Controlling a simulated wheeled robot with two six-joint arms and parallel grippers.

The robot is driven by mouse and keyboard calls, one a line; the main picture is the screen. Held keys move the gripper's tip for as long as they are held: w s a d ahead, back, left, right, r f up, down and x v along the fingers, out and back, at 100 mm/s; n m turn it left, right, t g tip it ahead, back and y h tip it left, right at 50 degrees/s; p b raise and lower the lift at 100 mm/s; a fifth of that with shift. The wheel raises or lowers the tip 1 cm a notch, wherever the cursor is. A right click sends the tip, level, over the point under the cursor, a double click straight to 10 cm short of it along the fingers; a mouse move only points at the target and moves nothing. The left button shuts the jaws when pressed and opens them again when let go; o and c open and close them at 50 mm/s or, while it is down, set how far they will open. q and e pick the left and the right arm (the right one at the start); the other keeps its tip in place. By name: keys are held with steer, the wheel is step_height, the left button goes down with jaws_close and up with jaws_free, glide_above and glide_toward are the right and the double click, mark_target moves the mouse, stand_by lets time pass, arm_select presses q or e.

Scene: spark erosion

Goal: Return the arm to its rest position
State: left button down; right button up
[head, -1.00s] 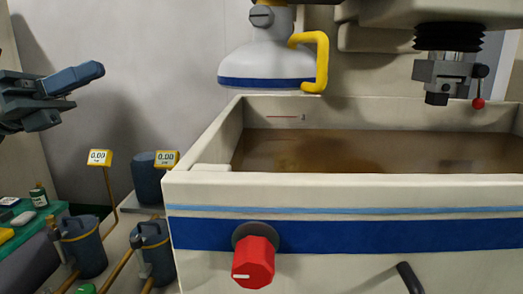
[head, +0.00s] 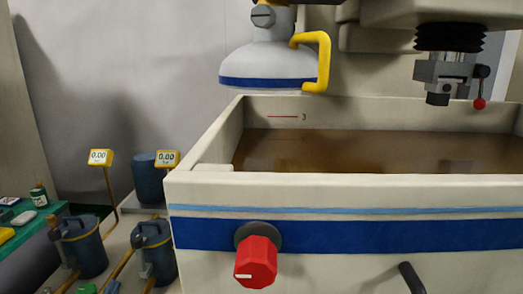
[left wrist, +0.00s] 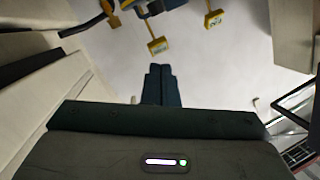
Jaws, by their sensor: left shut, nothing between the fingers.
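My left gripper (left wrist: 161,84) shows in the left wrist view as two dark fingers lying side by side, shut with nothing between them. My right gripper is not in view.
A white tank (head: 340,190) with brown liquid (head: 370,152) and a red knob (head: 256,262) fills the right. A lamp-shaped head (head: 268,65) with a yellow handle hangs above it. Blue canisters (head: 82,250) and yellow gauges (head: 100,157) stand at left.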

arm_select(q)
steer(key=s+d+f+n+g+h, duration=0.1)
steer(key=s+d+f+g, duration=0.35)
steer(key=s+f, duration=0.75)
steer(key=s+d+f+n+g+h, duration=0.1)
steer(key=s+f+g+h, duration=0.1)
steer(key=s+f+g, duration=0.9)
step_height(320, 180, down, 28)
steer(key=s+a+t, duration=0.2)
steer(key=a, duration=0.1)
steer(key=s+f+n+g, duration=0.1)
steer(key=s+f, duration=1.7)
steer(key=f, duration=0.1)
steer(key=shift+a+f+g, duration=0.25)
steer(key=shift+a+g, duration=0.1)
steer(key=shift+a, duration=0.05)
steer(key=c, duration=2.1)
jaws_free()
steer(key=shift+s, duration=0.15)
